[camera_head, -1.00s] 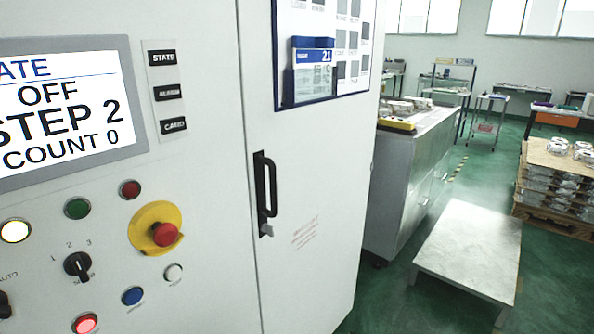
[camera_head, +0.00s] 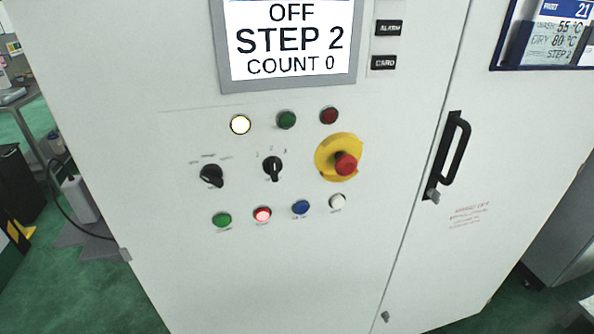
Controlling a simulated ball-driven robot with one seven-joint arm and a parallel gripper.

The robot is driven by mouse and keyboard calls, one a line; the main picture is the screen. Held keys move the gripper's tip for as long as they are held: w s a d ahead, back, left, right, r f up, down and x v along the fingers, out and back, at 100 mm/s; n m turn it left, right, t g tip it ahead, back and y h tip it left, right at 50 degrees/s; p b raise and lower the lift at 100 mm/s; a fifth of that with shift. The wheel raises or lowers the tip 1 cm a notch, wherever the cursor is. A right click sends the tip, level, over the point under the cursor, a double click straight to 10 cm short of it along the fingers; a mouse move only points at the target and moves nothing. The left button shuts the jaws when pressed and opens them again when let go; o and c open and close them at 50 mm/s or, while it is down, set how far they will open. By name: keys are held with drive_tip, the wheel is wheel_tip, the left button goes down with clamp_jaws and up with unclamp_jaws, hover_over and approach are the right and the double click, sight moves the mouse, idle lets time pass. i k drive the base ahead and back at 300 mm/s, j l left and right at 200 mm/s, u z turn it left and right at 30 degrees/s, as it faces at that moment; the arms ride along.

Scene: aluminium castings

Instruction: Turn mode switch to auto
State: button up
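The mode switch looks to be the black rotary knob (camera_head: 211,175) at the left of the control panel on the white cabinet. Small labels arc above it, too small to read now. A second black knob (camera_head: 272,168), marked with numbers, sits to its right with its pointer roughly upright. The screen (camera_head: 290,40) above reads OFF, STEP 2, COUNT 0. My gripper is not in view.
A red emergency stop (camera_head: 345,163) on a yellow plate is right of the knobs. A lit white lamp (camera_head: 240,125) and a lit red button (camera_head: 262,215) are near. The door handle (camera_head: 448,157) protrudes at right. Green floor (camera_head: 90,300) shows at left.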

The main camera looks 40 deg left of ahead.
sight(210, 173)
drive_tip(key=u, duration=1.25)
